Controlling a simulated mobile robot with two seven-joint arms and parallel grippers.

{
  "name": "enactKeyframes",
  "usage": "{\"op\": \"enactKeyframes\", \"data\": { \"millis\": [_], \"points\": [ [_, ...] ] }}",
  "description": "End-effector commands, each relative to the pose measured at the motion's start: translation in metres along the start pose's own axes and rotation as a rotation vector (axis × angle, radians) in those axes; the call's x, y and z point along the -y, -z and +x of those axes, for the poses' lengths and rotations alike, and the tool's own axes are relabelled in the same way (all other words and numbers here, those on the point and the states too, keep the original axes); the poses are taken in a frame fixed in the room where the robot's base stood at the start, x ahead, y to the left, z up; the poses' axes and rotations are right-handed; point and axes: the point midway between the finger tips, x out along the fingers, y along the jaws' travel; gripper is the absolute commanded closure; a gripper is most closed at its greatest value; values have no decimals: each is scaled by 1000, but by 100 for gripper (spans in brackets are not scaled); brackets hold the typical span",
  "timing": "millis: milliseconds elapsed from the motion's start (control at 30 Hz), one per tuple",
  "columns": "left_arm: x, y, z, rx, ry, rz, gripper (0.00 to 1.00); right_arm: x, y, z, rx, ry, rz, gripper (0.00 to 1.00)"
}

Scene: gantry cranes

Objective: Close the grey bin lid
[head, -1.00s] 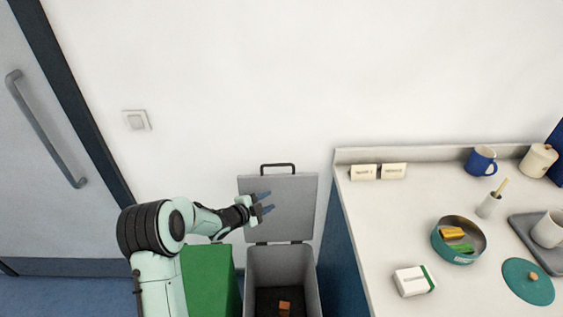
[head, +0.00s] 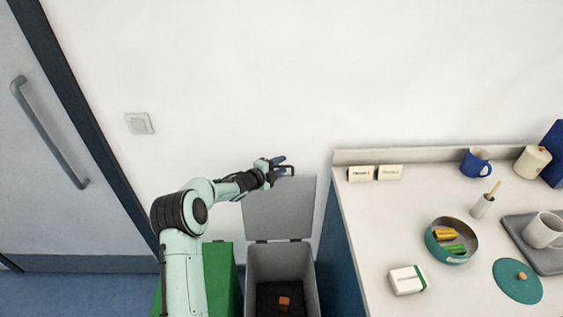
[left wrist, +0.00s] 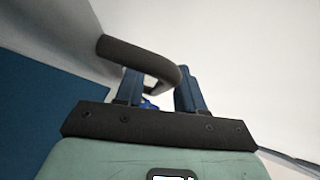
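The grey bin (head: 255,275) stands on the floor left of the counter. Its grey lid (head: 280,210) is open, upright against the wall. The lid's dark handle (head: 291,168) is at its top edge; the wrist view shows this handle (left wrist: 140,58) close up. My left gripper (head: 280,165) is at the left part of the handle, partly hiding it. In the wrist view its two blue fingers (left wrist: 160,88) are spread apart, and the handle's bar crosses in front of the left finger and bends down between them. Contact cannot be told. My right gripper is not in view.
A small brown block (head: 284,303) lies inside the bin. A green bin (head: 222,280) stands to its left, partly behind my arm. The white counter (head: 370,230) with a teal bowl (head: 435,240) and mugs is on the right.

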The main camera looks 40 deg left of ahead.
Motion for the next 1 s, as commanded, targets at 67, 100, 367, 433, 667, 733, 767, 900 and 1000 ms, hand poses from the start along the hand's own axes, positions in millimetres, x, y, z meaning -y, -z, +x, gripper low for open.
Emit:
{"op": "enactKeyframes", "data": {
  "millis": [67, 100, 367, 433, 667, 733, 767, 900, 1000],
  "points": [
    [2, 1, 8, -1, 2, -1, 62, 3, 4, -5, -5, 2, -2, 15],
    [2, 1, 10, -1, 2, -1, 62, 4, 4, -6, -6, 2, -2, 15],
    [-1, 0, 13, 0, -1, 0, 62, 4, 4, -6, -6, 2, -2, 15],
    [-1, 0, 13, 0, -1, 0, 62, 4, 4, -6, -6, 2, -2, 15],
    [-1, 0, 13, 0, -1, 0, 100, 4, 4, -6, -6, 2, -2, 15],
    [-1, 0, 13, 0, -1, 0, 100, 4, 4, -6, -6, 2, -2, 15],
    [-1, 0, 12, 0, -1, 0, 100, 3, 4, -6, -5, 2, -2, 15],
    [-2, 3, 13, 0, -1, 1, 100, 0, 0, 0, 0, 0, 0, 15],
    [-4, 8, 14, -2, -1, 3, 100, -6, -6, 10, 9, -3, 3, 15]
  ]
}}
